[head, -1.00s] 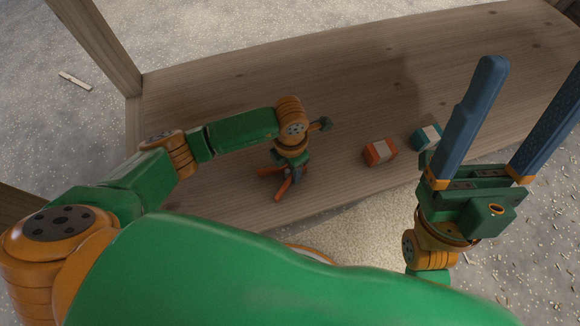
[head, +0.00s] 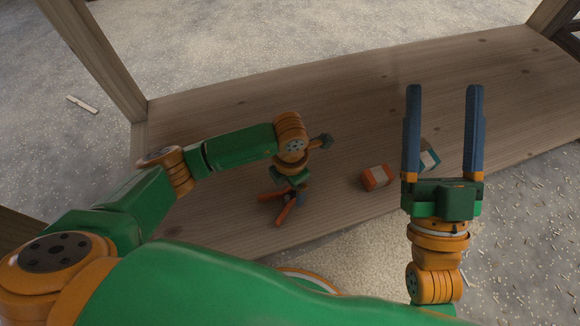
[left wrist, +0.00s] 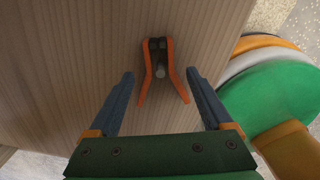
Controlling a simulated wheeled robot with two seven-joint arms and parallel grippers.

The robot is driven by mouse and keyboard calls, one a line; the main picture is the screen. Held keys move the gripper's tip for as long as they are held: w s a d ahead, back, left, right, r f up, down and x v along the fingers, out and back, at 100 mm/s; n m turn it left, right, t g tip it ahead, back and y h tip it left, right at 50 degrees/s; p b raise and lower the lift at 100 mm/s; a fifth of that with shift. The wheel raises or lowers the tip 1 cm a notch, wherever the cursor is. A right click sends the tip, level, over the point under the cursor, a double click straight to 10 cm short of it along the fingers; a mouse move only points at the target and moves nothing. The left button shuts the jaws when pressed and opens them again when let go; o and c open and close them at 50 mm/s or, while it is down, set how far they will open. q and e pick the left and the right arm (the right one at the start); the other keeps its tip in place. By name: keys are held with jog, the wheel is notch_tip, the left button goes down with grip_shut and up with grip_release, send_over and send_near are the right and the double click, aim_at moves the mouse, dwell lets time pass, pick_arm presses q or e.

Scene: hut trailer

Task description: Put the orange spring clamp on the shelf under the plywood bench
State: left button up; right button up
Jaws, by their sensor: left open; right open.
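The orange spring clamp (head: 286,212) lies on a wooden board (head: 340,120). I cannot tell whether this board is the bench top or the shelf. My left gripper (head: 293,192) is low over the clamp, and its fingers are mostly hidden in the head view. In the left wrist view, the clamp (left wrist: 169,72) shows with its two orange handles spread towards me. The open blue fingers of my left gripper (left wrist: 160,74) stand either side of it, with gaps. My right gripper (head: 444,90) is open and empty, fingers pointing away, at the right.
An orange-and-white box (head: 377,178) sits on the board right of the clamp. A teal-and-white box (head: 429,157) is partly hidden behind my right gripper. Wooden posts (head: 95,55) rise at the board's corners. The board's far part is clear.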

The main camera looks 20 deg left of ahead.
jog(key=w+f+m+g+h+p, duration=0.1)
jog(key=w+f+g+h, duration=0.15)
jog(key=f, duration=0.25)
jog(key=w+f+g+h+p, duration=0.1)
jog(key=f+g, duration=0.3)
jog(key=f, duration=0.2)
pick_arm(q)
notch_tip(320, 180, up, 8)
jog(key=p, duration=0.1)
pick_arm(e)
jog(key=s+d+f+g+h, duration=0.1)
jog(key=s+f+g, duration=0.1)
jog(key=f, duration=0.4)
jog(key=s+d+f+g+h, duration=0.1)
jog(key=s+d+f+g, duration=0.1)
jog(key=f+g, duration=0.3)
jog(key=shift+d+f+m, duration=0.15)
jog(key=shift+f+m, duration=0.15)
jog(key=shift+f, duration=0.15)
jog(key=shift+s, duration=0.1)
